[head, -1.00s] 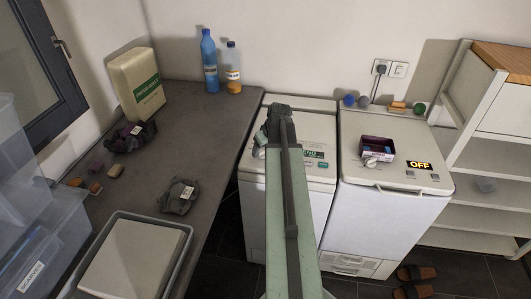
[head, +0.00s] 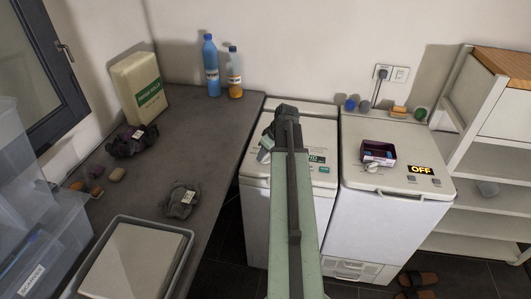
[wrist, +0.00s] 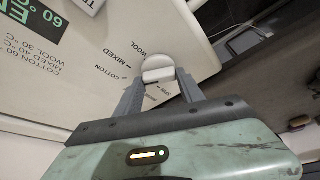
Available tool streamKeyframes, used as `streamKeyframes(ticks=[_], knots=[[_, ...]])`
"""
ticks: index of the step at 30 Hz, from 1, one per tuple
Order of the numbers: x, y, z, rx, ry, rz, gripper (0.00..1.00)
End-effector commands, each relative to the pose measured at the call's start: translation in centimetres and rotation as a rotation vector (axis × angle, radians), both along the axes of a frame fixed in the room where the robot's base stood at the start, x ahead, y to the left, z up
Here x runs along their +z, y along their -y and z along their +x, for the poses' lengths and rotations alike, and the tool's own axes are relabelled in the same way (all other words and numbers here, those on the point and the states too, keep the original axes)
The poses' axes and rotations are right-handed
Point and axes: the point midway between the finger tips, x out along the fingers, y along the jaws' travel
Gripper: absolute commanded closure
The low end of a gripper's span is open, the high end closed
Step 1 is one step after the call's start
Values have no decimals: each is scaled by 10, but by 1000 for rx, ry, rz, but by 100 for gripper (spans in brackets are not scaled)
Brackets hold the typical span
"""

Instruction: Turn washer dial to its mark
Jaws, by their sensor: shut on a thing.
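Tick marks with the words COTTON, MIXED and WOOL lie around the dial; other print is partly hidden by the fingers. I cannot tell which mark the dial points to. In the head view my arm hides the dial.
The right toploader (head: 365,225) has an OFF display (head: 421,170) and a purple box (head: 378,152) on its lid. A dark counter (head: 200,120) on the left bears bottles, a carton and dark cloths. An open shelf (head: 480,210) stands at the right.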

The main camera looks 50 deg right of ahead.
Motion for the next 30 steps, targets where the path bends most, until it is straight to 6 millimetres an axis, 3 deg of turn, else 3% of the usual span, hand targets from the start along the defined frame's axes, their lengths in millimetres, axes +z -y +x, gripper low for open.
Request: streamKeyframes(ticks=[15, 30], knots=[[0, 4, 3, 382, 3, -2, 95], [0, 3, 3, 497, 4, -2, 95]])
